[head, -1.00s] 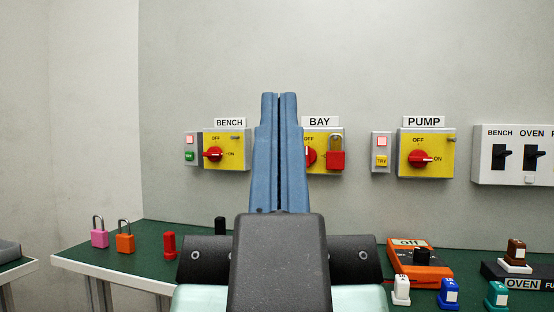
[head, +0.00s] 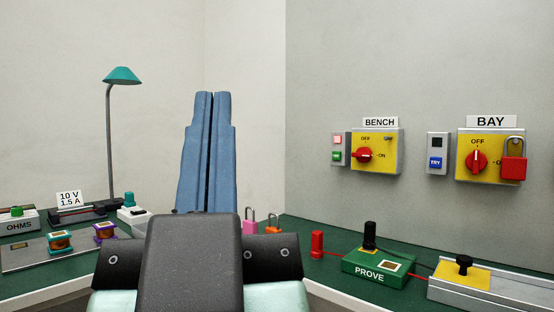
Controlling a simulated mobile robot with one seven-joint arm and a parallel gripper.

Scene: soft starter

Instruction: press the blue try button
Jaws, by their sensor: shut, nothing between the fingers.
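The blue TRY button (head: 436,162) is on a small grey control box (head: 438,142) on the right wall, below a dark window or lamp. The box is just left of the yellow BAY isolator (head: 498,143), whose red knob (head: 476,161) points up toward OFF and which has a red padlock (head: 513,164) on it. My gripper (head: 212,98) points up in the left middle of the head view, its blue fingers shut together with nothing between them. It appears well left of the button and is not touching it.
The BENCH isolator (head: 377,151) and its box with a green button (head: 336,156) are left of the BAY box. Below are a green PROVE unit (head: 368,272) and a red cylinder (head: 317,243). A lamp (head: 122,75) and bench instruments stand at left.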

